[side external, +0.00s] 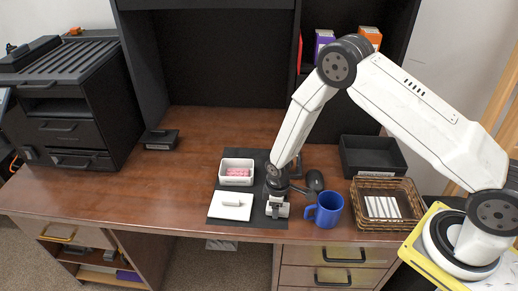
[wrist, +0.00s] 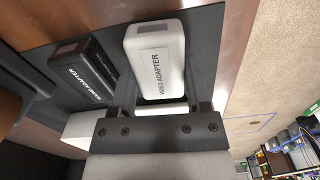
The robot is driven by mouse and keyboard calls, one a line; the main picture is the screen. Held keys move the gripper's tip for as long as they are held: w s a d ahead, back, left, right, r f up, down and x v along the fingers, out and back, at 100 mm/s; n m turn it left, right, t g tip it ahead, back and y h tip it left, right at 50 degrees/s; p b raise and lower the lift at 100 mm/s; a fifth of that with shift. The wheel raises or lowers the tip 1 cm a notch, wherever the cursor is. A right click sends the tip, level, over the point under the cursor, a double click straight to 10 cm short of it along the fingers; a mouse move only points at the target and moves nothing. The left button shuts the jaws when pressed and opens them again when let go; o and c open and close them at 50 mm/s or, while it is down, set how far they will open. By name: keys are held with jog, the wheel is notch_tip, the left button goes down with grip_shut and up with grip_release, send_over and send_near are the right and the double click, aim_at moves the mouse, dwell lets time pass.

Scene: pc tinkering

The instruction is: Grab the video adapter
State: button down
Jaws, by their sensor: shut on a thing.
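The video adapter (wrist: 158,60) is a white block with rounded edges and dark "VIDEO ADAPTER" lettering. In the wrist view it lies between the two fingers of my gripper (wrist: 164,98), which is shut on it. A black adapter (wrist: 82,73) with white lettering, partly unreadable, lies just left of the left finger. In the side view my gripper (side external: 276,208) points down at the front right of the dark mat (side external: 258,220), low over it. The white video adapter (side external: 284,210) shows only partly beside the fingers. I cannot tell whether it touches the mat.
A white box with pink contents (side external: 237,172) and a white flat piece (side external: 231,206) are left of my gripper. A blue mug (side external: 325,210) stands close on the right, beside a wicker basket (side external: 385,204). A black tray (side external: 373,156) is behind. The desk's left is mostly clear.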

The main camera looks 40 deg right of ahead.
jog(key=shift+r, duration=0.75)
jog(key=s+d+r, duration=0.1)
jog(key=s+r, duration=0.9)
jog(key=s, duration=0.4)
jog(key=shift+d+r, duration=0.15)
jog(key=shift+r, duration=0.25)
jog(key=shift+w, duration=0.1)
